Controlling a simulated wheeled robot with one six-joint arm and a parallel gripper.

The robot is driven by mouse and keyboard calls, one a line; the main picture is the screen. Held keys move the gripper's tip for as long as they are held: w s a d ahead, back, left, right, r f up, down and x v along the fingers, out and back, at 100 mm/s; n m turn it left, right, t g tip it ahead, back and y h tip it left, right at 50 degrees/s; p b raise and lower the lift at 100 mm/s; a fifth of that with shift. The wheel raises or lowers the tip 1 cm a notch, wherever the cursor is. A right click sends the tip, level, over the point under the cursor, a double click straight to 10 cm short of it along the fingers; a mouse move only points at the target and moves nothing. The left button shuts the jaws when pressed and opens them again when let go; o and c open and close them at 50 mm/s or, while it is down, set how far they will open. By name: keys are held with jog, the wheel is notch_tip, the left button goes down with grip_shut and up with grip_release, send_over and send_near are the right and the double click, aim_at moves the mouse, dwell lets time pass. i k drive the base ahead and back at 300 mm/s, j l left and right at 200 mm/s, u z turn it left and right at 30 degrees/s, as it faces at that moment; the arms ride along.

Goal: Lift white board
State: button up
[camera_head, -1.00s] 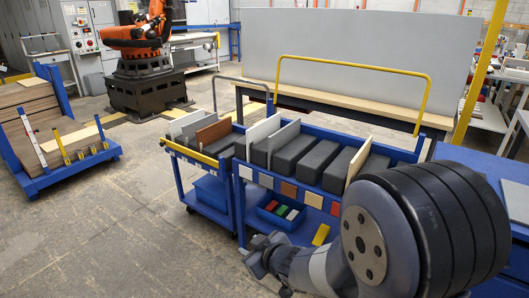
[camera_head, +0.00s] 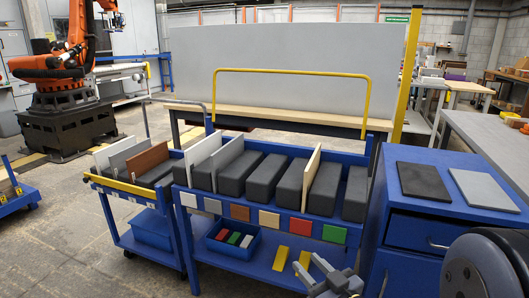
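A white board (camera_head: 203,149) stands upright in the left part of the blue cart (camera_head: 357,160), between dark grey blocks. A light grey board (camera_head: 229,153) stands just right of it. Another whitish board (camera_head: 108,152) stands upright in the smaller cart at left, beside a grey board (camera_head: 125,155) and a brown board (camera_head: 147,158). My gripper (camera_head: 309,264) is low in front of the blue cart, right of centre. Its two fingers are apart with nothing between them. It is well away from the white boards.
A pale wooden board (camera_head: 312,172) stands among the dark blocks (camera_head: 265,176). A yellow rail (camera_head: 292,70) arches behind the cart. A blue cabinet (camera_head: 420,210) with a black plate (camera_head: 423,181) and a grey plate (camera_head: 484,190) stands at right. Floor is open at left.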

aim_at(195, 154)
jog(key=i+j+z, duration=0.2)
jog(key=j+z, duration=0.3)
jog(key=j, duration=0.15)
jog(key=j+z, duration=0.5)
jog(key=j, duration=0.2)
jog(key=j+z, duration=0.5)
jog(key=j, duration=0.25)
jog(key=k+j, duration=0.1)
jog(key=j, duration=0.8)
jog(key=k+j+z, duration=0.1)
jog(key=j, duration=0.35)
jog(key=k+j, duration=0.15)
jog(key=j, duration=0.3)
jog(key=k+j, duration=0.1)
jog(key=j, duration=0.35)
jog(key=k+j, duration=0.1)
jog(key=j, duration=0.3)
jog(key=z, duration=0.05)
